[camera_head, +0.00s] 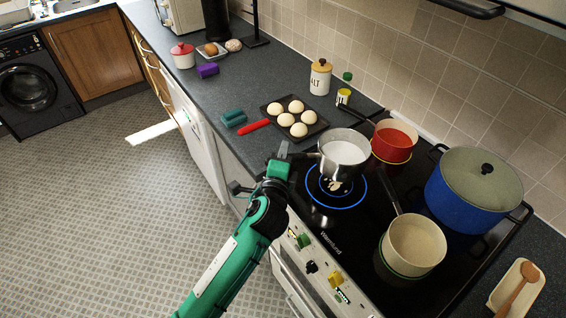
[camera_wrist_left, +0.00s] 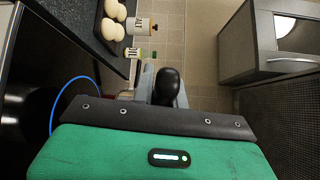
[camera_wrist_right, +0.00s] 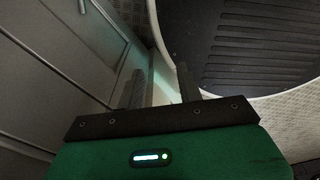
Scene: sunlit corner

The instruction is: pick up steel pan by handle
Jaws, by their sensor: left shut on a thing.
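The steel pan (camera_head: 345,150), with white contents, appears held above the hob, up and back from a blue-lit ring (camera_head: 336,186). Its dark handle points left toward my left gripper (camera_head: 284,158). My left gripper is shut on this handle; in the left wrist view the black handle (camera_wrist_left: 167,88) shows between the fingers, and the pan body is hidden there. My right gripper (camera_wrist_right: 160,88) is open and empty in the right wrist view; it is out of the head view.
A red pan (camera_head: 394,140) stands behind the steel pan. A cream pan (camera_head: 413,245) and a large blue pot (camera_head: 470,190) stand to its right on the hob. A dark tray (camera_head: 271,116) of pale round items and a red-handled thing (camera_head: 252,126) lie to its left.

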